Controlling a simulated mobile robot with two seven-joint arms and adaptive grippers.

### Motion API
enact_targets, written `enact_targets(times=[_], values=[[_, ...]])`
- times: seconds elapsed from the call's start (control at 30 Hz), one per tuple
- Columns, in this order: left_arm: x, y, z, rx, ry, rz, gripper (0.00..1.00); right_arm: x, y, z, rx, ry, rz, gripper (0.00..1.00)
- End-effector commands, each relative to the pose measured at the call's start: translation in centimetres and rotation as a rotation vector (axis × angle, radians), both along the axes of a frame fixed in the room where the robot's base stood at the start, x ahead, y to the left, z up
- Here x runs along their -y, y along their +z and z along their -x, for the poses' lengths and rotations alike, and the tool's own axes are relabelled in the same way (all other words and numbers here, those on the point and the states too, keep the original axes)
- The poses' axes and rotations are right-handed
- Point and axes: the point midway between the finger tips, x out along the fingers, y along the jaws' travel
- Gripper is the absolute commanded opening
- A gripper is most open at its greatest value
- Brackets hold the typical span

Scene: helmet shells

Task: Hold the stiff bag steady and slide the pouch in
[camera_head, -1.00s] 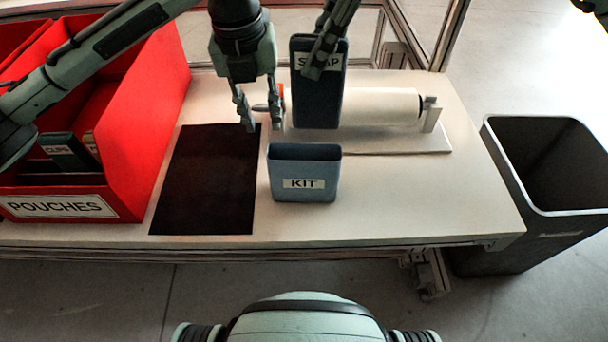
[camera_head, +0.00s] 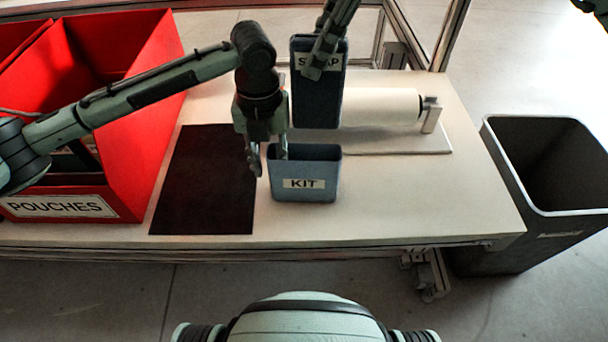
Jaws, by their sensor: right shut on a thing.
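The stiff bag (camera_head: 330,190), blue-grey and labelled KIT, stands upright and open-topped on the table. My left gripper (camera_head: 268,165) is at the bag's left wall, its fingers apart. One finger is outside the left wall and the other is at or inside the bag's mouth; I cannot tell whether they touch it. My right gripper (camera_head: 318,62) is shut on the dark blue pouch (camera_head: 316,100), labelled with a word partly hidden by the fingers. The pouch hangs upright above and behind the bag.
A black mat (camera_head: 200,190) lies left of the bag. A red bin (camera_head: 150,110) labelled POUCHES stands at the left. A white roll (camera_head: 385,106) on a holder lies behind. A grey waste bin (camera_head: 530,240) stands beyond the table's right edge. The table's front right is clear.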

Motion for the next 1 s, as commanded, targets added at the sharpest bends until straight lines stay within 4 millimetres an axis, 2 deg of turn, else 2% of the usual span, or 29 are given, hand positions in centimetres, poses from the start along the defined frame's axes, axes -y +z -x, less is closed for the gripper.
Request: enact_targets(times=[0.1,0.3,0.77,0.9,1.0], values=[[-0.1,-1.4,0.1,-0.002,-0.001,-0.002,0.27,0.0,0.0,0.0,0.000,0.000,0.000,0.00],[0.0,-3.0,0.0,-0.001,0.000,-0.001,0.27,0.0,0.0,0.0,0.000,0.000,0.000,0.00],[0.0,-3.7,0.0,0.000,-0.001,-0.001,0.27,0.0,0.0,0.0,0.000,0.000,0.000,0.00],[0.0,-3.7,0.0,0.000,-0.001,-0.001,0.09,0.0,0.0,0.0,0.000,0.000,0.000,0.00],[0.0,-3.7,0.0,0.000,-0.001,-0.001,0.00,0.0,0.0,0.0,0.000,0.000,0.000,0.00]])
